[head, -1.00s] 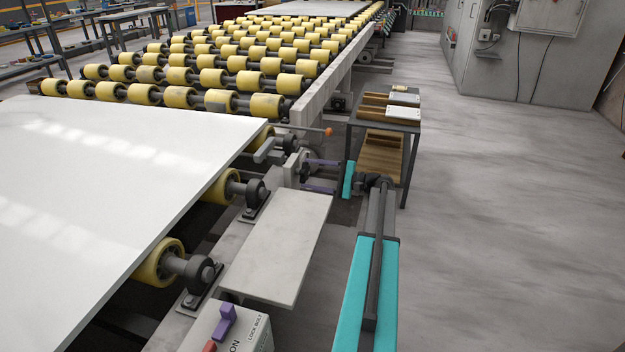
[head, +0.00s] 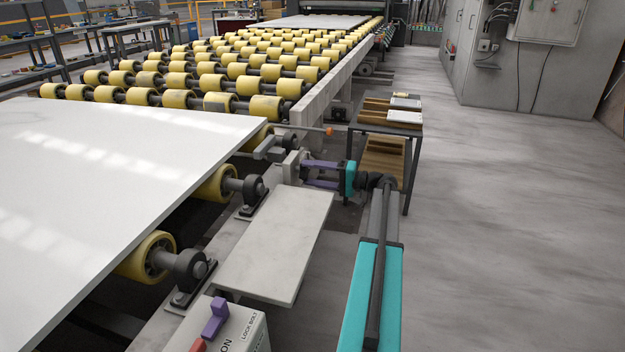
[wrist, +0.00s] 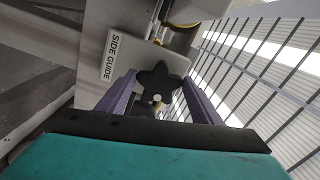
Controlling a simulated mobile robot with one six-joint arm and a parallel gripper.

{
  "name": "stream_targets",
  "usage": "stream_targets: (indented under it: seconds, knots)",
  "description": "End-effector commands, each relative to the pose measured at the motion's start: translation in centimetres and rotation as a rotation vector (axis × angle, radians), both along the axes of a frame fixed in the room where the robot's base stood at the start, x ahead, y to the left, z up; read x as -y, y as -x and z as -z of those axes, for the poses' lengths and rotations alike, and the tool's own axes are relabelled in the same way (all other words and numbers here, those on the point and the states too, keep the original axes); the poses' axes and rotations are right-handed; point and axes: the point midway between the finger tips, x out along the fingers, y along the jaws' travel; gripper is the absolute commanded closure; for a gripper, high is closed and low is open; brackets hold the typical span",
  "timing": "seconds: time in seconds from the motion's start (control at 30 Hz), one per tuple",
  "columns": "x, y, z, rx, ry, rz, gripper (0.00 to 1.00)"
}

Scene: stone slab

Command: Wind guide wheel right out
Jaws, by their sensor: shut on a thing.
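The guide wheel, a black star-shaped knob (wrist: 158,82), sits in front of a white plate (wrist: 125,55) lettered SIDE GUIDE in the wrist view. My gripper (head: 303,172) has its two purple fingers on either side of the knob and is shut on it. In the head view my gripper reaches left from the teal wrist to the grey side guide block (head: 291,166) beside the roller line. The knob is mostly hidden there by the fingers.
A white slab (head: 110,190) lies on yellow rollers at left. A small table (head: 390,125) with trays is behind my gripper. Floor at right is clear.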

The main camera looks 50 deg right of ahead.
Motion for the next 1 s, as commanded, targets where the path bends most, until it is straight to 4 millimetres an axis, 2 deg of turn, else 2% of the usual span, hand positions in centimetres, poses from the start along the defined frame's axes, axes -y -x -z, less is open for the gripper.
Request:
stream_targets:
  seconds: [0.57,0.6,0.7,1.0]
  knots:
    - [-0.25,0.11,0.28,0.020,0.047,-0.008,0.63]
    - [-0.25,0.11,0.28,0.020,0.047,-0.008,0.39]
    - [-0.20,0.09,0.24,0.020,0.047,-0.006,0.22]
    - [-0.03,0.09,0.11,0.022,0.046,-0.003,0.22]
